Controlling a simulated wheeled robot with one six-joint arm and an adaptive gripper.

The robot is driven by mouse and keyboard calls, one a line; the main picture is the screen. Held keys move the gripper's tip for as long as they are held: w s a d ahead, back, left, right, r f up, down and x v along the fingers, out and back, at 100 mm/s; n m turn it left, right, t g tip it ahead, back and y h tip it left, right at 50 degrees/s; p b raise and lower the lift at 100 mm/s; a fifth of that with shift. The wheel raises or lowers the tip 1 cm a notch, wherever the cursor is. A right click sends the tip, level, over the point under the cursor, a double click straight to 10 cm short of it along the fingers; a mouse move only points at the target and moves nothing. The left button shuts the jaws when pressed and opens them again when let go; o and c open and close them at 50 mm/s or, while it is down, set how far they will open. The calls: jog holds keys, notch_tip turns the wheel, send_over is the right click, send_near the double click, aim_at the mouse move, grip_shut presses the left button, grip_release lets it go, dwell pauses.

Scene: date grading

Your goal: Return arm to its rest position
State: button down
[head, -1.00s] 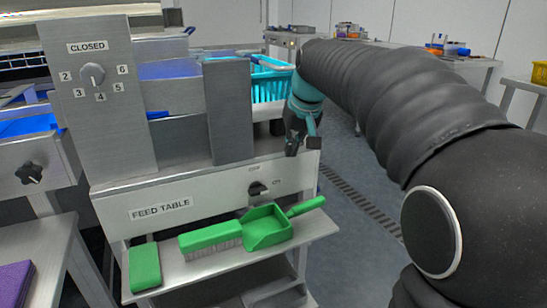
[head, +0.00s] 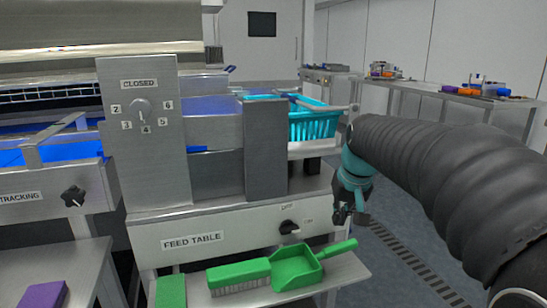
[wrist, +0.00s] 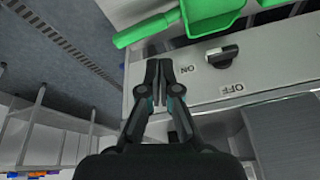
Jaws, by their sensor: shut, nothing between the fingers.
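My gripper (head: 346,215) hangs at the end of my arm, just right of the feed table's front panel (head: 236,236) in the head view. In the wrist view my gripper (wrist: 159,64) has its two dark fingers together with nothing between them. The black ON/OFF knob (wrist: 221,56) on the panel is a short way to the right of the fingertips, apart from them. The same knob (head: 290,227) shows in the head view, left of my gripper.
A green dustpan (head: 297,268), a green brush (head: 239,275) and a green block (head: 171,291) lie on the shelf below the panel. A teal basket (head: 313,124) stands behind. A dial marked CLOSED (head: 140,110) is on the left. Open floor (head: 400,258) lies on the right.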

jog(key=s+a+f+t, duration=0.1)
jog(key=s+f, duration=0.2)
jog(key=s, duration=0.9)
jog(key=s+a+f, duration=0.1)
jog(key=s+f, duration=0.3)
jog(key=s, duration=0.8)
jog(key=shift+s+f+t+h, duration=0.25)
jog(key=shift+s+t+h, duration=0.05)
jog(key=shift+t, duration=0.1)
